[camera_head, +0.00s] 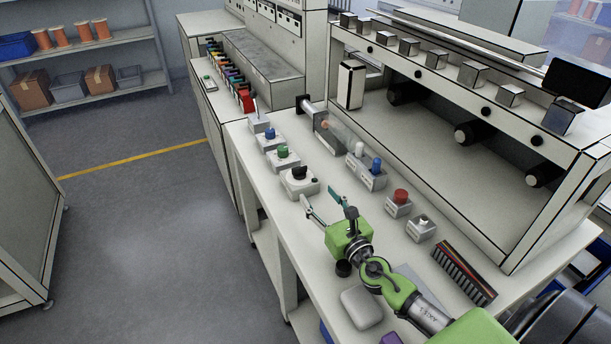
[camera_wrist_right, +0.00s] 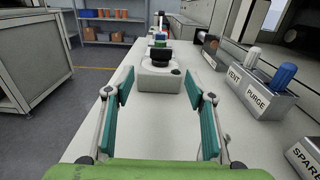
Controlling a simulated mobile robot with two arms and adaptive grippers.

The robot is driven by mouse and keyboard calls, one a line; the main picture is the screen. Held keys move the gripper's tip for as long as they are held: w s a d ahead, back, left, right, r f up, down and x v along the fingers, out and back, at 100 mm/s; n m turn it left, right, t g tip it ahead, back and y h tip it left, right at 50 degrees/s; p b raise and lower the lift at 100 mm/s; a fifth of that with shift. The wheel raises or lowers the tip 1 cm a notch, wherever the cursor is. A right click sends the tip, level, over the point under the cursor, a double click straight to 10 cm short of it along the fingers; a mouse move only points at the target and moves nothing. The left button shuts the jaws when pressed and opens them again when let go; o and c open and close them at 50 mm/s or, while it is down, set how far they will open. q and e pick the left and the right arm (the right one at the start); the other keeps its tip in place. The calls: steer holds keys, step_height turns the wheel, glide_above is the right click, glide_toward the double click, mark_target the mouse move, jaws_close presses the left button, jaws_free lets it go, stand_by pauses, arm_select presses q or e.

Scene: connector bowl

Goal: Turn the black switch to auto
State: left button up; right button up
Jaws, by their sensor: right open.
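The black switch (camera_head: 299,172) is a knob on top of a small pale box (camera_head: 299,187) on the white bench. In the right wrist view the switch (camera_wrist_right: 161,55) stands straight ahead, on its box (camera_wrist_right: 160,79). My right gripper (camera_head: 320,197) is open and empty, low over the bench on the near side of the box. In the wrist view its green-padded fingers (camera_wrist_right: 158,88) are spread wide, with the switch beyond and between them, apart from both. No position marking on the switch is legible. My left gripper is not in view.
Boxes with a green button (camera_head: 282,152) and a blue button (camera_head: 269,132) stand behind the switch. The bench's left edge is close.

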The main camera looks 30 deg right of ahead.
mark_target(300, 170)
steer(key=shift+w+d+f, duration=0.25)
steer(key=shift+w, duration=0.2)
steer(key=w, duration=0.7)
steer(key=w+b, duration=0.1)
steer(key=w, duration=0.3)
steer(key=shift+w+d+r, duration=0.1)
steer(key=shift+w+d, duration=0.05)
steer(key=shift+d, duration=0.1)
steer(key=shift+c, duration=0.4)
steer(key=c, duration=1)
